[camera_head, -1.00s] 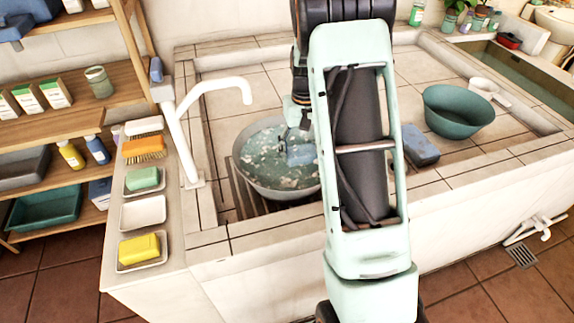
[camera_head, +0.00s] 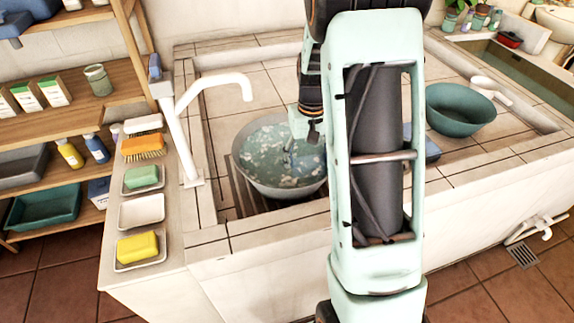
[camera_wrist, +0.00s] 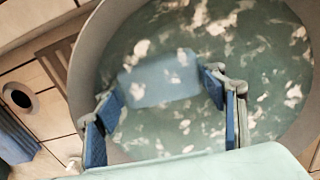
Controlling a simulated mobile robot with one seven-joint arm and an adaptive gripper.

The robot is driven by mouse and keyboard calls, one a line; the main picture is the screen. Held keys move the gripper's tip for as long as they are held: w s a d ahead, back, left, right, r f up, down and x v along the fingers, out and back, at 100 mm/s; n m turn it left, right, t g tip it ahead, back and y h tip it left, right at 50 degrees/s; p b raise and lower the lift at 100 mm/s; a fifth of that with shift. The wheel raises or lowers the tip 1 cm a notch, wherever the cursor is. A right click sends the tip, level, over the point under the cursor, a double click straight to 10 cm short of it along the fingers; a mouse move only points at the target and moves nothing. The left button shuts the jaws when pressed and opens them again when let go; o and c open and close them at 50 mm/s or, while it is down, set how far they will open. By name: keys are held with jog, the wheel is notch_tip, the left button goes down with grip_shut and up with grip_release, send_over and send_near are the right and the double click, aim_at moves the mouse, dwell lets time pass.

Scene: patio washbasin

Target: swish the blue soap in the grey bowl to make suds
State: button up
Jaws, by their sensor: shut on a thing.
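The grey bowl (camera_head: 262,188) stands in the tiled basin and holds cloudy blue-green water (camera_head: 262,150) with patches of white suds. The wrist view shows the bowl's rim (camera_wrist: 84,60) around the water. The blue soap (camera_wrist: 158,80) sits in the water between my fingers. My gripper (camera_wrist: 162,105) is shut on it, one finger at each side, inside the bowl. In the head view my gripper (camera_head: 290,150) reaches down into the bowl, and my arm hides part of it; the soap is hard to make out there.
A white tap (camera_head: 175,125) rises left of the bowl. Soap dishes with a yellow bar (camera_head: 138,246) and a green bar (camera_head: 142,177) line the left ledge. A teal bowl (camera_head: 460,112) and a mostly hidden blue block (camera_head: 432,150) stand to the right.

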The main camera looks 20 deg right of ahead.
jog(key=shift+w+d+p, duration=0.2)
jog(key=shift+w+p, duration=0.6)
jog(key=shift+w, duration=2.15)
jog(key=shift+s+a+b, duration=0.15)
jog(key=shift+s+b, duration=0.25)
jog(key=shift+s, duration=2.65)
jog(key=shift+w+p, duration=0.6)
jog(key=shift+w, duration=2.45)
jog(key=shift+s+b, duration=0.45)
jog(key=shift+s, duration=2.5)
jog(key=shift+w+p, duration=0.55)
jog(key=shift+w, duration=2.4)
